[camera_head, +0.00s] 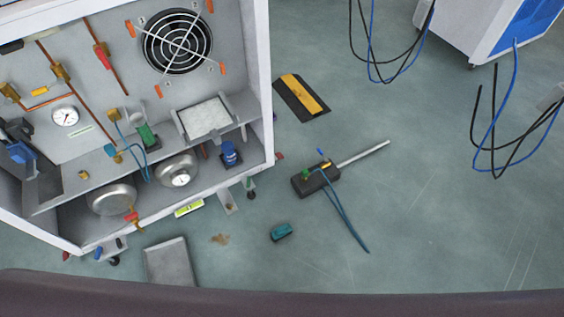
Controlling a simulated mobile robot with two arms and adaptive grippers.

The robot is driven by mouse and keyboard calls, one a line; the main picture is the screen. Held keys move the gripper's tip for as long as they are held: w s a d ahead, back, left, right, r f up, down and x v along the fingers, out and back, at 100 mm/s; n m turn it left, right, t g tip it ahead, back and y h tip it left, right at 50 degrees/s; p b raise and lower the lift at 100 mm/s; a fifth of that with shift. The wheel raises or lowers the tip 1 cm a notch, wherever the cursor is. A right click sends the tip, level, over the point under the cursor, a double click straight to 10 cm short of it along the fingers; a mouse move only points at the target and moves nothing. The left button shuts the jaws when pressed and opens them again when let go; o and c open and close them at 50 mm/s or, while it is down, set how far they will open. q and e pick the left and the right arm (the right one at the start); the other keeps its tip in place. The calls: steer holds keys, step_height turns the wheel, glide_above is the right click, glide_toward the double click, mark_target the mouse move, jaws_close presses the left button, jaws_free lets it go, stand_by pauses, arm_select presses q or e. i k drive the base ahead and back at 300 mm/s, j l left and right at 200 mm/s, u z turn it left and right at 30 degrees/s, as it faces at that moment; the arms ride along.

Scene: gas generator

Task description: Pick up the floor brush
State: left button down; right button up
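A small teal block with a darker side (282,232) lies on the floor, right of the open cabinet. It looks like the floor brush, but it is too small here to make out bristles. It lies apart from the things around it. Neither of my grippers shows in the head view.
An open white cabinet (262,60) with gauges and pipes fills the left. A black box with a metal rod (313,181) and blue hose lies near the brush. A black-yellow ramp (302,96) and a grey plate (171,263) lie nearby. Cables hang at upper right; lower-right floor is clear.

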mark_target(284, 230)
steer(key=k, duration=0.7)
steer(key=k+l, duration=0.3)
steer(key=k, duration=0.2)
steer(key=u, duration=0.05)
